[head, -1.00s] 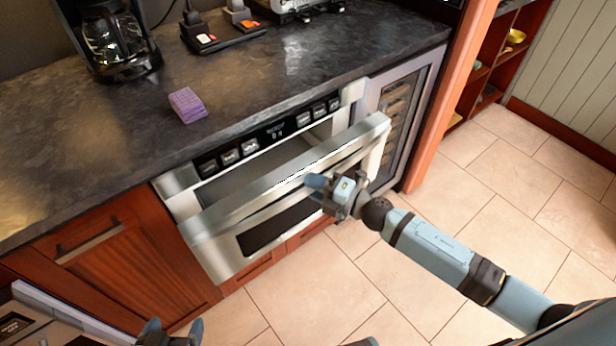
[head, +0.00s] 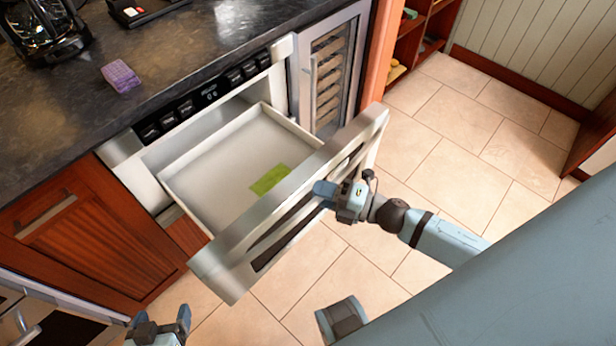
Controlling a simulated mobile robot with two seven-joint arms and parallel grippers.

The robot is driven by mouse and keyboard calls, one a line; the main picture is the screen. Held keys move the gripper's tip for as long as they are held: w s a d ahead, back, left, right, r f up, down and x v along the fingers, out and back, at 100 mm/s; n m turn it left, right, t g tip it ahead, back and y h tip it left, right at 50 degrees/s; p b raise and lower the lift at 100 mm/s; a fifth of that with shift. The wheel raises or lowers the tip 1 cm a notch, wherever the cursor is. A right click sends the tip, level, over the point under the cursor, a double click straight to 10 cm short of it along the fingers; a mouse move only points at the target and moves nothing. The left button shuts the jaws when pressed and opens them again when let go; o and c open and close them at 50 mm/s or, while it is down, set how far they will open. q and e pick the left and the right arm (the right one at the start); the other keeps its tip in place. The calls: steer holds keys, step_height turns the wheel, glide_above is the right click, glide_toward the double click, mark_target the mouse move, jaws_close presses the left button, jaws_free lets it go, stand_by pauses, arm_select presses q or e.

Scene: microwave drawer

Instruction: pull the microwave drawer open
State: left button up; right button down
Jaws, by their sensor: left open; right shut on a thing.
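The microwave drawer (head: 222,165) is pulled well out of its housing below the counter. Its white inside shows, with a flat green piece (head: 270,179) on its floor. The drawer's silver front (head: 232,262) faces the floor area and me. My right gripper (head: 330,192) is shut at the upper front of the drawer, towards its right half; the fingers partly hide what they grip there. My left gripper (head: 160,325) is open and empty at the bottom edge of the view, apart from the drawer.
The dark counter (head: 165,50) holds a coffee maker (head: 45,30) and a purple block (head: 121,75). A wooden cabinet (head: 100,245) stands left of the drawer and a glass-fronted cooler (head: 331,75) right of it. Tiled floor (head: 455,130) is clear at right.

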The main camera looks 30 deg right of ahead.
steer(key=shift+s+d, duration=0.15)
steer(key=shift+s, duration=0.4)
steer(key=c, duration=0.9)
jaws_free()
steer(key=v, duration=1.4)
steer(key=shift+w, duration=0.1)
